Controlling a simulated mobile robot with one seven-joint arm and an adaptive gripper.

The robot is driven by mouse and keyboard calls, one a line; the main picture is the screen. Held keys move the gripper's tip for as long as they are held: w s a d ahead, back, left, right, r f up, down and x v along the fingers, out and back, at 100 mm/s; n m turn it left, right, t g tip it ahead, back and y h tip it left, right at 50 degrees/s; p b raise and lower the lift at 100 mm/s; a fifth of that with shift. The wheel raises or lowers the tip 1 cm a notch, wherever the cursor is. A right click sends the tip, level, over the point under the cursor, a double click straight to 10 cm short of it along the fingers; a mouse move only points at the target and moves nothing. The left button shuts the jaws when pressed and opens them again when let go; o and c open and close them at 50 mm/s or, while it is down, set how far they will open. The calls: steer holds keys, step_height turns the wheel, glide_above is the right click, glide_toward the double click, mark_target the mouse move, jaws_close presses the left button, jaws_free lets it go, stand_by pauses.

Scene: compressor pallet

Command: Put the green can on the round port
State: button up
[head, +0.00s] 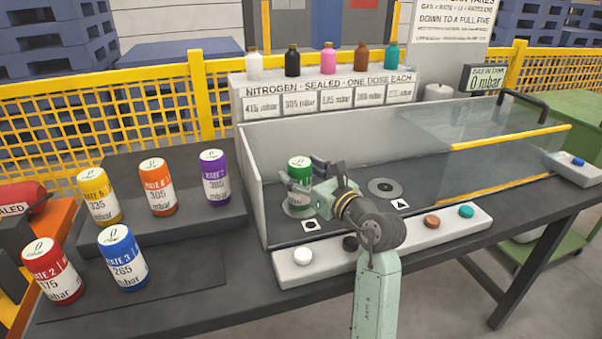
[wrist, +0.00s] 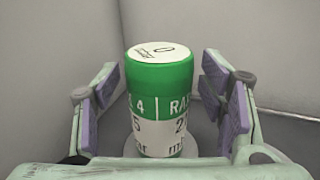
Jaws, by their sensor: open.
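The green can (head: 299,172) stands upright on the round port (head: 297,212), a pale disc at the left of the open-fronted bay. A black round mark (head: 310,225) is on the tag in front of that disc. My gripper (head: 308,184) is around the can with its fingers spread. In the wrist view the can (wrist: 160,75) stands between the two purple-padded fingers, with a gap on both sides. The pale disc shows at its base. A second disc (head: 385,188), with a triangle tag (head: 400,204), is empty to the right.
The bay's walls (head: 250,160) rise behind and left of the can. A strip of buttons (head: 303,256) runs along the front. Yellow, orange, purple, red and blue cans stand on the left mat and step (head: 190,235). Several small bottles (head: 329,60) stand on the back ledge.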

steer(key=b+v, duration=0.2)
steer(key=v, duration=0.9)
steer(key=shift+s+d, duration=0.15)
steer(key=shift+s, duration=0.05)
steer(key=shift+f, duration=0.1)
stand_by(0.7)
